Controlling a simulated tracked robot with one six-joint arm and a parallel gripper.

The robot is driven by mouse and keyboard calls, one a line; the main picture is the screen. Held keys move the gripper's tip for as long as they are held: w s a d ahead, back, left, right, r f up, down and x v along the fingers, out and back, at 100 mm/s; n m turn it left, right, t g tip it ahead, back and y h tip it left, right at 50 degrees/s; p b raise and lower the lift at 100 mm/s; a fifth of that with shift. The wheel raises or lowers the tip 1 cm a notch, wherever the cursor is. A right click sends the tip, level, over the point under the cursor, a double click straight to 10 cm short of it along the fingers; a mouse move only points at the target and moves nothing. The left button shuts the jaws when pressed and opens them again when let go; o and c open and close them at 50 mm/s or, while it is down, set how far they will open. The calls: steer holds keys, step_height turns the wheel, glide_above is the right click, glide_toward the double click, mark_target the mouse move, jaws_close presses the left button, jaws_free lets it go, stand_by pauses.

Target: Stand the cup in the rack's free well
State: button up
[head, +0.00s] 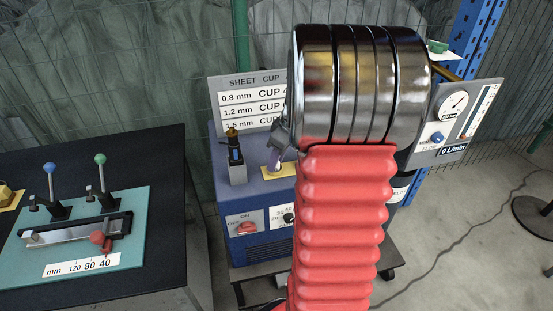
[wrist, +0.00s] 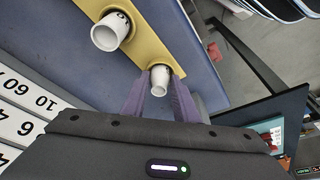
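A small white cup (wrist: 160,80) stands at one end of the yellow rack (wrist: 134,46) in the wrist view, its open mouth facing the camera. The two purple fingers of my gripper (wrist: 160,92) flank this cup and appear to touch its sides. Its lower end meets the rack at a dark patch; how deep it sits in the well is hidden. A wider white cup (wrist: 110,31) with a dark mark stands in the rack's other visible well. In the head view my gripper (head: 279,158) is partly hidden by my arm, above the yellow rack (head: 283,170).
The rack lies on a blue cabinet (head: 270,197) with knobs. A black holder (head: 236,172) with a brass-topped part stands left of the rack. A cup-size sign (head: 250,103) rises behind. A flow gauge panel (head: 457,118) is to the right.

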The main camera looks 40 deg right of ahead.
steer(key=o, duration=0.3)
steer(key=shift+d, duration=0.1)
steer(key=shift+r, duration=0.15)
steer(key=v, duration=1.2)
stand_by(0.6)
steer(key=s+a+r+m+h, duration=0.1)
steer(key=a+r, duration=0.2)
steer(key=a, duration=1.4)
steer(key=shift+s+a+f+m+t, duration=0.4)
steer(key=shift+s+a, duration=1.2)
steer(key=shift+a, duration=0.9)
steer(key=shift+s+a+f+m+t, duration=0.35)
steer(key=shift+s+a, duration=1.3)
steer(key=shift+a, duration=0.85)
steer(key=shift+s+a+f+m+t, duration=0.4)
steer(key=shift+s+a, duration=1.2)
steer(key=shift+a, duration=0.85)
